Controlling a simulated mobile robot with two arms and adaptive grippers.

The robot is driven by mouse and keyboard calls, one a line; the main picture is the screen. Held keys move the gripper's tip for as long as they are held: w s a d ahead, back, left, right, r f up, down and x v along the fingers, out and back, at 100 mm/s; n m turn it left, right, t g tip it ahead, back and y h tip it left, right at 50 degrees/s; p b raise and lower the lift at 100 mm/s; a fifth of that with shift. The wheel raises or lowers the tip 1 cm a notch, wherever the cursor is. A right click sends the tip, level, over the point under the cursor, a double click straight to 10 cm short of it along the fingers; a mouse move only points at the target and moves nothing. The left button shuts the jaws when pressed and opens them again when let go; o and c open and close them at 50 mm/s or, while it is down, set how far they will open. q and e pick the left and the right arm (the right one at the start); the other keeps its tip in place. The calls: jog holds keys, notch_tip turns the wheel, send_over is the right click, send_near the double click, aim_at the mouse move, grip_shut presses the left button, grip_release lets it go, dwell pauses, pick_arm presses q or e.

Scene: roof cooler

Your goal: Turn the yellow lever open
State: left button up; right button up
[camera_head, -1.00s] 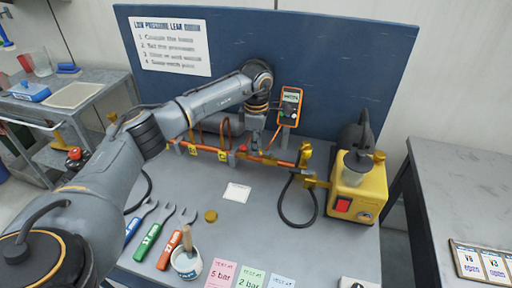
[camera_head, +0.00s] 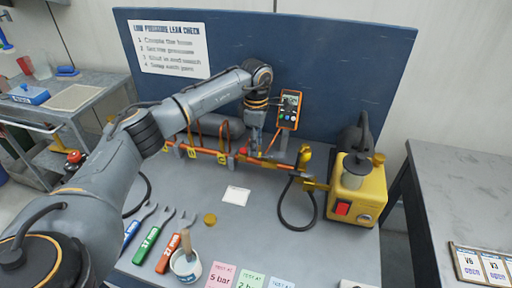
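A yellow lever (camera_head: 304,156) stands upright at the right end of the copper pipe run (camera_head: 215,152), just left of the yellow pump. My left gripper (camera_head: 254,148) points down at the pipe, left of the lever and apart from it. Its fingers are small and partly merge with the pipe and fittings behind, so I cannot tell whether they are open or shut. My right gripper is not in view.
A yellow pump (camera_head: 359,188) with a red switch and a black hose (camera_head: 284,210) stands at right. An orange meter (camera_head: 290,109) is behind the pipe. Wrenches (camera_head: 150,240), a pot with a brush (camera_head: 186,264) and colored cards (camera_head: 220,274) lie in front.

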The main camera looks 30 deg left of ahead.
pick_arm(q)
notch_tip(320, 180, up, 10)
dwell(0.3)
jog(key=shift+f, duration=0.1)
